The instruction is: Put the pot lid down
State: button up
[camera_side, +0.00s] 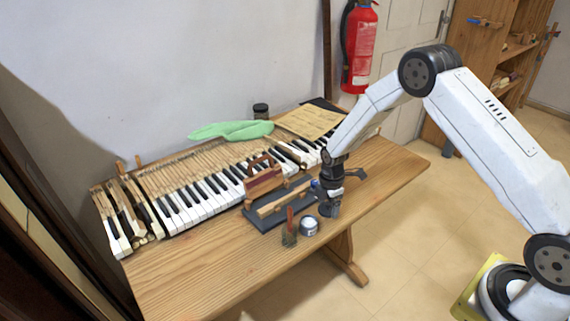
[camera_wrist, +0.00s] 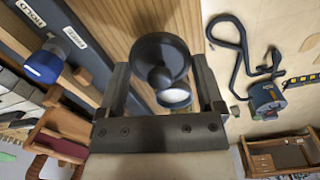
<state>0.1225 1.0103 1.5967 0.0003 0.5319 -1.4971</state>
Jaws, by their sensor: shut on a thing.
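The pot lid (camera_wrist: 160,52) is a dark round disc with a ball knob, between my two fingers in the wrist view. My gripper (camera_wrist: 161,85) is shut on it, and the fingers sit at its left and right edges. In the side view my gripper (camera_side: 331,208) hangs over the front edge area of the wooden table, just right of the small pot (camera_side: 309,227). The pot is silvery with a pale top and no lid on it. It also shows partly behind the lid in the wrist view (camera_wrist: 174,98). The lid is hard to separate from the gripper in the side view.
The piano keyboard (camera_side: 205,195) lies behind. The table's front left (camera_side: 200,270) is bare.

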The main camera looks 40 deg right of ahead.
aim_at(325, 219)
jog(key=shift+w+f, duration=0.25)
jog(key=shift+f, duration=1.55)
jog(key=shift+f, duration=0.15)
jog(key=o, duration=0.9)
jog(key=shift+o, duration=0.2)
jog(key=shift+r, duration=6.15)
